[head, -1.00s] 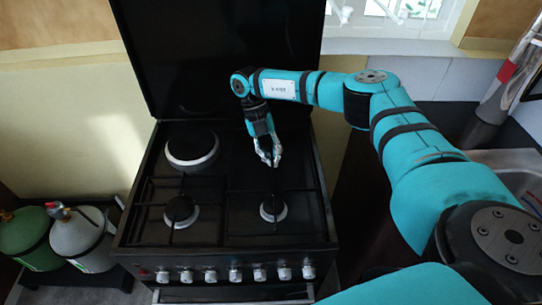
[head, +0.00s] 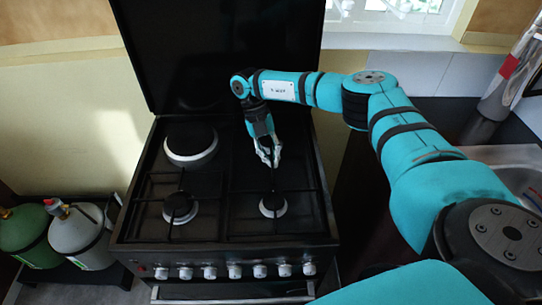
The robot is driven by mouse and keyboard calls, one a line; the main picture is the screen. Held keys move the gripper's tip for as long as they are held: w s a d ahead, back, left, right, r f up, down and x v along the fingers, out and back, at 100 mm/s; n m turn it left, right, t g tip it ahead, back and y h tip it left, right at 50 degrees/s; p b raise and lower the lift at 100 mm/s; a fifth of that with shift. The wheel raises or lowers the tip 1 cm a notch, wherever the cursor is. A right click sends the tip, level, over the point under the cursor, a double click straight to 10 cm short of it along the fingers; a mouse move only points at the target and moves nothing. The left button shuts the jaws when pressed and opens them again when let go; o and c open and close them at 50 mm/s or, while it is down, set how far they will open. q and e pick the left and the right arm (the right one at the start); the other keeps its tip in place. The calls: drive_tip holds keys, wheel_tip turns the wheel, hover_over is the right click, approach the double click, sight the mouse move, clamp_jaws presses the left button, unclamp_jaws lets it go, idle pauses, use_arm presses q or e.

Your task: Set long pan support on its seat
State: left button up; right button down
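The long pan support (head: 233,216) is a dark metal grate on the right side of the black hob, running from front to back around the right front burner (head: 273,205). Dark on dark, I cannot tell whether it lies flat on its seat. My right gripper (head: 272,163) points down over its middle, behind the right front burner. Its fingertips are close together at the support's middle bar. I cannot tell whether they are shut on the bar. My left gripper is not in view.
A shorter pan support (head: 143,213) lies around the left front burner (head: 180,208). A bare round plate (head: 190,146) is behind it. The raised black lid (head: 225,60) stands at the back. Gas bottles (head: 80,235) stand left; a sink (head: 512,165) is right.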

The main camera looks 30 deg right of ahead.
drive_tip(key=shift+f+b, duration=0.6)
drive_tip(key=shift+f, duration=0.6)
idle(0.7)
drive_tip(key=c, duration=1.4)
unclamp_jaws()
drive_tip(key=shift+c, duration=0.2)
drive_tip(key=shift+o, duration=0.2)
drive_tip(key=shift+f, duration=0.1)
